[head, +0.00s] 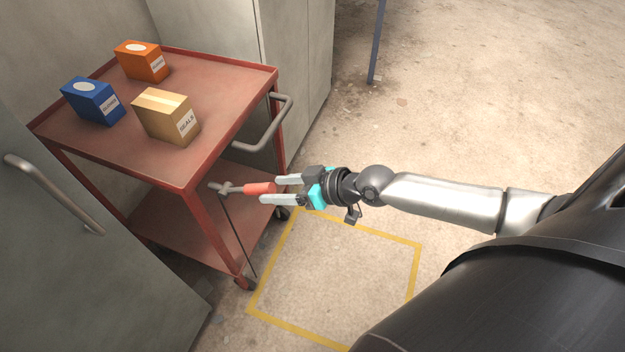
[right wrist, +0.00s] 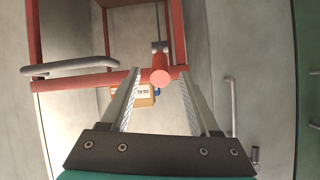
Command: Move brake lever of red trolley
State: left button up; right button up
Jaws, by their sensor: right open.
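The red trolley (head: 218,150) stands at the left in the head view, with a top tray and a lower shelf. Its brake lever (head: 260,188) has a red grip on a grey arm at the trolley's near right corner, with a thin rod running down to a wheel. My right gripper (head: 270,190) is open, its two fingers pointing left at the lever's red grip, one on each side of its end. In the right wrist view the red grip (right wrist: 161,76) shows end-on between and just beyond the fingertips. Contact cannot be told. My left gripper is not in view.
Boxes stand on the top tray: orange (head: 143,62), blue (head: 93,101) and cardboard (head: 166,116). A grey push handle (head: 270,128) juts from the trolley's right side. A grey door with a handle (head: 53,192) is at left. The yellow-marked floor square (head: 415,275) is clear.

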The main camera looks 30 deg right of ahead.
jog(key=p+v, duration=0.1)
jog(key=v, duration=0.8)
jog(key=shift+s, duration=0.15)
jog(key=shift+r, duration=0.1)
dwell(0.3)
jog(key=d+f+m+h, duration=0.2)
jog(key=d+f+h, duration=0.2)
jog(key=d+f, duration=0.6)
jog(key=s+d+f+m+g+h, duration=0.1)
jog(key=s+f+h, duration=0.15)
jog(key=f, duration=0.45)
jog(key=s+f+g+h, duration=0.1)
jog(key=s+f, duration=0.2)
jog(key=f, duration=0.4)
jog(key=s+a+f+g, duration=0.2)
jog(key=s+a+f, duration=0.2)
jog(key=s, duration=0.4)
jog(key=s+a+f+g, duration=0.2)
jog(key=s+a+f, duration=0.2)
jog(key=s+f, duration=0.2)
jog(key=s+a+f+g, duration=0.2)
jog(key=s+a+f, duration=0.3)
jog(key=s, duration=0.5)
jog(key=shift+s+f+g, duration=0.3)
jog(key=shift+s+f, duration=0.1)
jog(key=shift+f, duration=0.05)
